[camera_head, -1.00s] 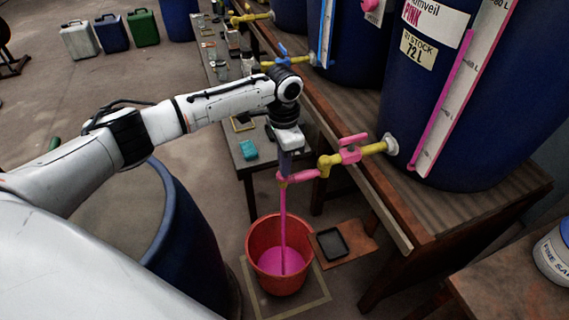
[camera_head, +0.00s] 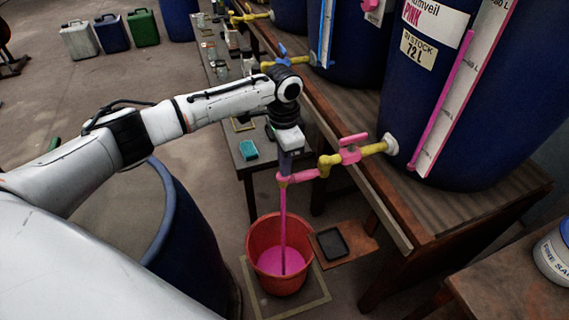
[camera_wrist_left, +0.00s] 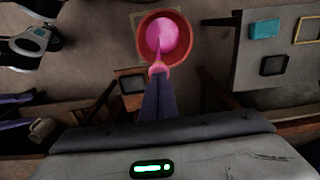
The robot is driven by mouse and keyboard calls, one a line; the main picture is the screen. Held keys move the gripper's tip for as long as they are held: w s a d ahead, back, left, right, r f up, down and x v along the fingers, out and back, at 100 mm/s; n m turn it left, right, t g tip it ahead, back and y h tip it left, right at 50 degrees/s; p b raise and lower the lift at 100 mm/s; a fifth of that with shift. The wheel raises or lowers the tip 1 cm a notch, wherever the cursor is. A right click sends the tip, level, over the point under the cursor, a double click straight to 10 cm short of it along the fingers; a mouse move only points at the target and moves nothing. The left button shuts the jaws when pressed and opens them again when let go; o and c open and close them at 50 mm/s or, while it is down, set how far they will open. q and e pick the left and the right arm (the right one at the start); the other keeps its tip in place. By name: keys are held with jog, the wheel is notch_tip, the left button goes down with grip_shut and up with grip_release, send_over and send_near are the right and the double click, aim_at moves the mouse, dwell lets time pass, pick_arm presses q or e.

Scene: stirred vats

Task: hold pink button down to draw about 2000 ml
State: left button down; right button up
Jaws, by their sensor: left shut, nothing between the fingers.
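My left gripper (camera_head: 284,172) is shut and empty, pointing down with its fingertips at the pink end of the yellow tap (camera_head: 326,164). The fingers hide the pink button, so I cannot see how far it is pressed. A pink stream (camera_head: 283,215) falls from the tap into the red bucket (camera_head: 259,239), where pink liquid lies. The left wrist view shows the gripper's fingertips (camera_wrist_left: 158,74) at the pink spout, above the bucket (camera_wrist_left: 143,37). The tap has a pink lever (camera_head: 353,139) and joins the blue vat (camera_head: 405,100) with a pink-filled gauge (camera_head: 440,105).
A small wooden board with a black tray (camera_head: 331,243) stands right of the bucket. A grey table with a teal block (camera_head: 248,150) is behind. A wooden bench (camera_head: 440,215) carries the vats. A large open blue drum (camera_head: 190,235) stands at left.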

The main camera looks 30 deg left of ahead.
pick_arm(q)
jog(key=shift+s+a+f, duration=0.1)
jog(key=shift+s+f, duration=0.35)
jog(key=shift+f, duration=0.3)
jog(key=r+p, duration=0.5)
jog(key=p, duration=0.1)
jog(key=shift+w+r+p, duration=0.35)
jog(key=shift+r+p, duration=0.05)
notch_tip(320, 180, up, 10)
jog(key=shift+f+b, duration=0.15)
jog(key=shift+b, duration=0.25)
jog(key=shift+w, duration=0.1)
